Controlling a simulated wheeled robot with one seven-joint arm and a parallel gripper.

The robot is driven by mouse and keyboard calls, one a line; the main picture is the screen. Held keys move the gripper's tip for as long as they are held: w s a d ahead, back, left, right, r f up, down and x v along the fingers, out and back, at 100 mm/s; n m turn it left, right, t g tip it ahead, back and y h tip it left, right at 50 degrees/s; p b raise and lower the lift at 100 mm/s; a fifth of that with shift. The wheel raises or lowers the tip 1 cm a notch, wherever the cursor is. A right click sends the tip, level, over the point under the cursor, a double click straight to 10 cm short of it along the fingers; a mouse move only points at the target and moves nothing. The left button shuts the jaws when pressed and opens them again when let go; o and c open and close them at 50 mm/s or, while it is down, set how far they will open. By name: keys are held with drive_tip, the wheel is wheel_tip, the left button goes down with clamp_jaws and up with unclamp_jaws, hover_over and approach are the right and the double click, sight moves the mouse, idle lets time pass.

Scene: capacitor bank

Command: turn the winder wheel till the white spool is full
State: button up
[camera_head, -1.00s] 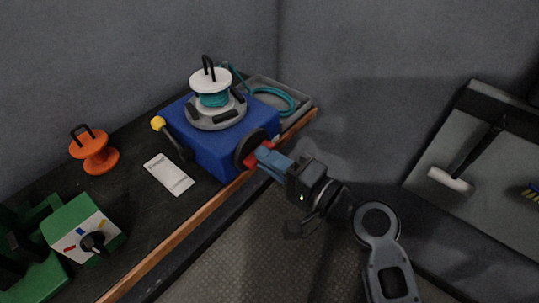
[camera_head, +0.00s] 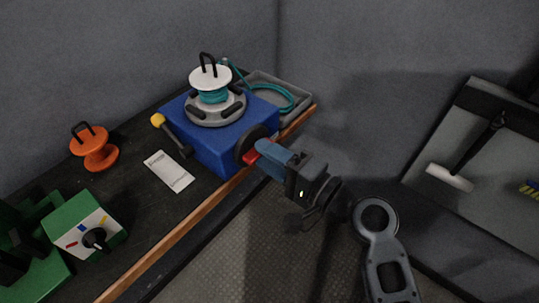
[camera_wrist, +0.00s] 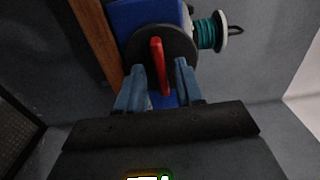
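The white spool (camera_head: 211,78) stands upright on a grey round turntable (camera_head: 216,111) on top of the blue winder box (camera_head: 215,148). Teal cable is wound around its core; it also shows in the wrist view (camera_wrist: 208,33). The dark winder wheel (camera_head: 255,143) is on the box's side facing my arm, and its red handle bar (camera_wrist: 158,66) shows in the wrist view. My gripper (camera_wrist: 159,72) is at the wheel, with its two blue fingers on either side of the red bar. Gaps show between the bar and the fingers, so it looks open.
Teal cable runs from a grey tray (camera_head: 301,96) behind the box. A yellow-knobbed lever (camera_head: 158,120) is on the box's left. An orange spool (camera_head: 95,150), a white card (camera_head: 168,171) and a green box with a black knob (camera_head: 85,228) share the bench. A wooden edge (camera_head: 180,238) borders it.

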drive_tip(key=b+v, duration=0.1)
drive_tip(key=v, duration=0.6)
drive_tip(key=shift+s+d+b, duration=0.25)
drive_tip(key=shift+d+b, duration=0.1)
drive_tip(key=shift+b, duration=0.05)
drive_tip(key=shift+o, duration=0.4)
idle(1.0)
